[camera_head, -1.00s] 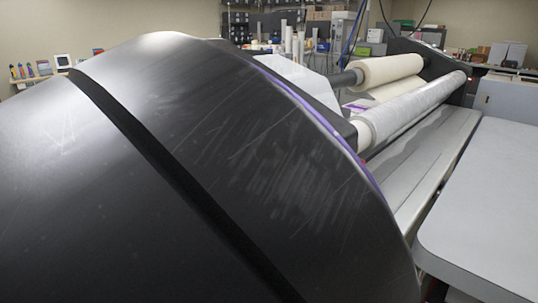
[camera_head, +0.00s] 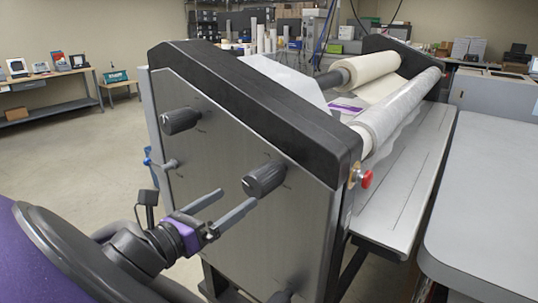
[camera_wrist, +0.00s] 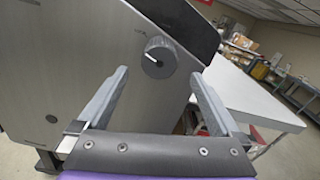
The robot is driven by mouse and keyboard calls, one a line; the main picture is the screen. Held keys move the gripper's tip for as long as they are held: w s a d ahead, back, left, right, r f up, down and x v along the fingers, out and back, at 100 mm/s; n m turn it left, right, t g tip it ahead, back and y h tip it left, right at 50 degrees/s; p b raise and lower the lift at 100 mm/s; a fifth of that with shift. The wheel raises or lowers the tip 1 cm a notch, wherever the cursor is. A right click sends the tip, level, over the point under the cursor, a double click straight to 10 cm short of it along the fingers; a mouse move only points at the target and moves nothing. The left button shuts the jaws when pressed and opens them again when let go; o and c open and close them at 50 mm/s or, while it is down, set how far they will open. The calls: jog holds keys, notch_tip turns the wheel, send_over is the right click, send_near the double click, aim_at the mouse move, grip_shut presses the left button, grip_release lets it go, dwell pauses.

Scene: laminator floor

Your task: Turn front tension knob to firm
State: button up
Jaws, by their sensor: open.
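The laminator's grey side panel (camera_head: 220,150) carries a dark ribbed knob (camera_head: 264,180) toward the red-button end and a similar knob (camera_head: 180,121) toward the far left end. In the wrist view, a round knob (camera_wrist: 158,58) with a white pointer line sits ahead, between the directions of the two fingers. Small markings beside it are too small to read. My gripper (camera_head: 239,197) is open and empty, its fingers pointing at the panel just below and left of the nearer knob. In the wrist view my gripper (camera_wrist: 159,72) appears apart from the knob.
A red button (camera_head: 366,179) sticks out at the panel's right edge. A grey table (camera_head: 490,200) stands to the right of the laminator. Rollers (camera_head: 400,108) span behind the panel. Open floor (camera_head: 80,160) lies to the left, with a bench (camera_head: 45,88) beyond.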

aim_at(271, 173)
jog(key=b+x, duration=0.1)
jog(key=x, duration=1.2)
jog(key=shift+w+d+b, duration=0.25)
jog(key=shift+b, duration=0.15)
jog(key=shift+c, duration=0.2)
jog(key=c, duration=1.3)
